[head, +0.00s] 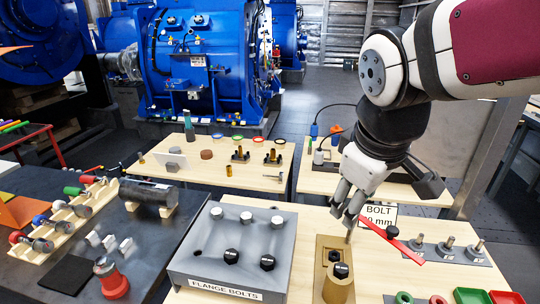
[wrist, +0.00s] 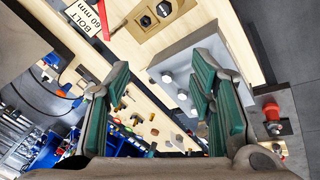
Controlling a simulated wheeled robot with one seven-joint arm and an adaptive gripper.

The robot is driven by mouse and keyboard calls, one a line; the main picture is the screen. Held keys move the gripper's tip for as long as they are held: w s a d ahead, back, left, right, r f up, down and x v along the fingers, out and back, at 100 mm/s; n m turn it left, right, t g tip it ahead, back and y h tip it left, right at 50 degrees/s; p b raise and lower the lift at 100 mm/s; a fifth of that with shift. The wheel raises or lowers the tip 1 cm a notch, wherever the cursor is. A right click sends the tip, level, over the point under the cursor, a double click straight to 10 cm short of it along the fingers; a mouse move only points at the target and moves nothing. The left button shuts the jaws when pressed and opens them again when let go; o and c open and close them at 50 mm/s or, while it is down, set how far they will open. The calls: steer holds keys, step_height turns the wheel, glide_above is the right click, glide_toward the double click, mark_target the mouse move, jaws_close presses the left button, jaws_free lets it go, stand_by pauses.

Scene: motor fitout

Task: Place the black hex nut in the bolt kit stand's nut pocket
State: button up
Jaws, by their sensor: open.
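The tan bolt kit stand (head: 322,285) is on the front wooden table, and it also shows at the top of the wrist view (wrist: 183,6). It carries two dark round or hexagonal pieces; the front one looks like a black hex head or nut (head: 341,270). The rear one (head: 335,256) sits lower in its opening, and I cannot tell which is the nut. Another black piece (head: 392,231) is by the red pointer. My gripper (head: 350,220) is open and empty, above and just behind the stand. Its green-padded fingers are spread in the wrist view (wrist: 160,92).
A grey flange bolts block (head: 225,262) with silver and black heads stands left of the stand. Behind is a BOLT sign (head: 380,212); a red pointer (head: 400,245) and a grey bolt rack (head: 445,250) are to the right.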

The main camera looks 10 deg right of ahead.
steer(key=s+a+r+m+t+y, duration=0.1)
steer(key=s+a+m, duration=0.2)
steer(key=s+m, duration=0.2)
steer(key=shift+s+r+m+t+y, duration=0.3)
steer(key=shift+s+t+y, duration=0.1)
steer(key=shift+s, duration=0.6)
steer(key=shift+w, duration=0.1)
steer(key=shift+c, duration=0.4)
